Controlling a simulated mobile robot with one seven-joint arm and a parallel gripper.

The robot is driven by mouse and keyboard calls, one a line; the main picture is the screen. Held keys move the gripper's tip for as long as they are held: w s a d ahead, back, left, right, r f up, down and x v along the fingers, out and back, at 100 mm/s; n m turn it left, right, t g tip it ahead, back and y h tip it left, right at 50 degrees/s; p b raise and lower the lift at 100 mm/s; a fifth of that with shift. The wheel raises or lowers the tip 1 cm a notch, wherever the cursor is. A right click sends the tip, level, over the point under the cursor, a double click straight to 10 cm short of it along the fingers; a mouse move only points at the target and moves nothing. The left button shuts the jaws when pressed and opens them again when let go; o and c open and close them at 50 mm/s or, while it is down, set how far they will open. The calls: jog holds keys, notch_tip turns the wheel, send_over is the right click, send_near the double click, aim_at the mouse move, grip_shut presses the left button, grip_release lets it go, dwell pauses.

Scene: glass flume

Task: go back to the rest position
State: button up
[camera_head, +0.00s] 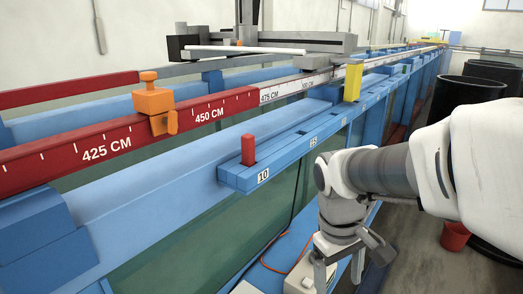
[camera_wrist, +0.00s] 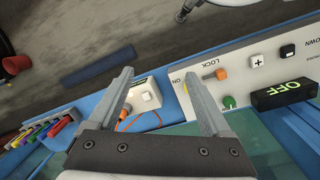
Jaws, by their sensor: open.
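My gripper (camera_head: 338,272) hangs pointing down at the lower middle of the head view, beside the blue flume frame. In the wrist view my gripper (camera_wrist: 158,78) shows two grey fingers spread wide apart, with nothing held between them. A small white box (camera_wrist: 146,95) with a dark button and an orange cable shows between the fingers, beyond them. A white control panel (camera_wrist: 238,65) lies to the right, partly hidden by the right finger. It carries a LOCK label, an orange-tipped lever (camera_wrist: 220,74), a green knob (camera_wrist: 229,102) and a black OFF display (camera_wrist: 284,93).
A blue ledge (camera_head: 300,143) with numbered slots holds a red peg (camera_head: 248,150) and a yellow block (camera_head: 353,82). An orange clamp (camera_head: 153,102) sits on the red scale rail (camera_head: 60,160). Black bins (camera_head: 466,92) and a red bucket (camera_head: 455,236) stand on the floor at right.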

jog(key=s+r+m+t+y, duration=0.1)
jog(key=s+r+m+t, duration=0.3)
jog(key=s+r+t, duration=0.1)
jog(key=shift+s+r+m+t, duration=0.3)
jog(key=shift+s+r+t, duration=0.1)
jog(key=shift+s+r, duration=0.55)
jog(key=shift+a, duration=0.25)
